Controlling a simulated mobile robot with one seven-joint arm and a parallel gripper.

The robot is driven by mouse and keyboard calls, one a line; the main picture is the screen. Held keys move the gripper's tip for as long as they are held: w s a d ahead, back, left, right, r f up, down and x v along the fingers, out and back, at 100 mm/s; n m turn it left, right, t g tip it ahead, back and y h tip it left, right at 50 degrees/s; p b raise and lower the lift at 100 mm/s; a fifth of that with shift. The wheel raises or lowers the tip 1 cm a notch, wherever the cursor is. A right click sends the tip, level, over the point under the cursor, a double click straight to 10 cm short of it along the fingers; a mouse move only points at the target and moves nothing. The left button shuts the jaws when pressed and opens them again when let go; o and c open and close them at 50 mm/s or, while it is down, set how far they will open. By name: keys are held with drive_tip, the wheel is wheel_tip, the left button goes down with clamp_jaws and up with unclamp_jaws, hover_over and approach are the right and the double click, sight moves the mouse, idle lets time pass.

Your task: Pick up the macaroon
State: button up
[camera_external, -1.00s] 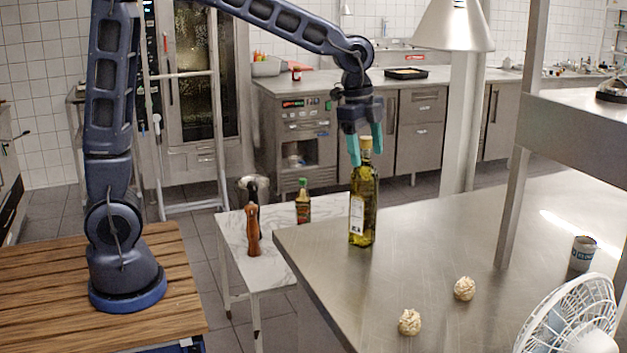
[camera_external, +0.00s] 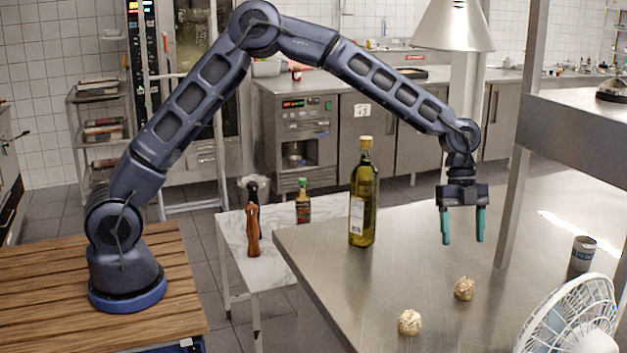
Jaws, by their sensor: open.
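Two small round beige lumps that look like macaroons lie on the steel table. One macaroon (camera_external: 464,288) is farther back and to the right. The other macaroon (camera_external: 409,322) is nearer the camera and to the left. My gripper (camera_external: 462,241) points down with its two teal fingers apart and nothing between them. It hangs above the table, and in the picture it is above the right macaroon, apart from it. I cannot tell its exact depth.
A tall oil bottle (camera_external: 363,200) stands at the table's left edge, below my forearm. A white fan (camera_external: 570,318) and a can (camera_external: 583,253) are at the right. A steel post (camera_external: 512,200) rises right of my gripper. A marble side table (camera_external: 280,262) holds smaller bottles and a wooden mill.

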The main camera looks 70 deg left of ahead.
sight(465, 279)
drive_tip(key=x, duration=1.1)
drive_tip(key=shift+w+d+f, duration=0.1)
drive_tip(key=shift+d+f, duration=0.1)
drive_tip(key=shift+f, duration=0.05)
drive_tip(key=shift+c, duration=0.5)
drive_tip(key=c, duration=1)
